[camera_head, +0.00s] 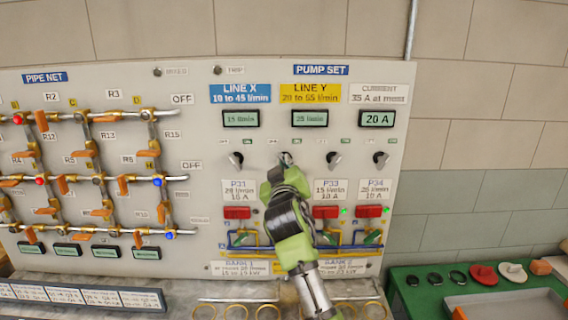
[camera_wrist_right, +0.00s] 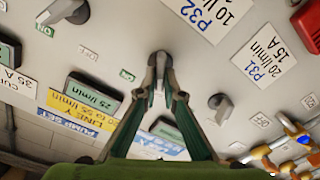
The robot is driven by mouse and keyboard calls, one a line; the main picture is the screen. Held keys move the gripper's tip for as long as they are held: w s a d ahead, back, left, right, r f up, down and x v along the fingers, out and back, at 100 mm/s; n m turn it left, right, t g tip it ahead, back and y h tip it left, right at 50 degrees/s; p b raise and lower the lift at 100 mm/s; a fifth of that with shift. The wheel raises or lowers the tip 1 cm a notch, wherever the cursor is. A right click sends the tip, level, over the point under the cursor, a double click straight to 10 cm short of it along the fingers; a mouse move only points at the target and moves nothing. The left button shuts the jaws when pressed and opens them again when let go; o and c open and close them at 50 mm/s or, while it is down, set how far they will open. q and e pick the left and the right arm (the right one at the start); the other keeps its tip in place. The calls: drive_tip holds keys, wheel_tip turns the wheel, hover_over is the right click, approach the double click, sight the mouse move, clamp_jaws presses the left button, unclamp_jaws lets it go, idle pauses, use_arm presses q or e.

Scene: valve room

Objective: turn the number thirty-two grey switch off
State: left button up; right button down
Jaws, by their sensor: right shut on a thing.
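The grey P32 switch (camera_wrist_right: 160,60) is a small knob on the panel, with the P32 label (camera_wrist_right: 205,12) beside it in the right wrist view. My right gripper (camera_wrist_right: 162,80) has its two fingertips closed on either side of this knob. In the head view my right gripper (camera_head: 286,165) reaches up to the switch row and covers most of the knob and the P32 label. A green ON mark (camera_wrist_right: 127,75) is near the knob; which way the knob points is hard to tell. My left gripper is in neither view.
The grey P31 switch (camera_head: 235,160) is just left, and the P33 switch (camera_head: 333,160) and P34 switch (camera_head: 381,159) are to the right. Red switches (camera_head: 326,211) sit below. The pipe net (camera_head: 90,175) fills the left; a green table (camera_head: 410,295) stands at right.

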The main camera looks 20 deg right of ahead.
drive_tip(key=shift+d+r, duration=0.1)
drive_tip(key=shift+r, duration=0.2)
drive_tip(key=c, duration=2.3)
unclamp_jaws()
drive_tip(key=shift+c, duration=0.2)
drive_tip(key=shift+o, duration=0.9)
drive_tip(key=shift+w+d+f, duration=0.1)
drive_tip(key=shift+w+f, duration=0.2)
drive_tip(key=shift+f, duration=0.05)
drive_tip(key=v, duration=1.2)
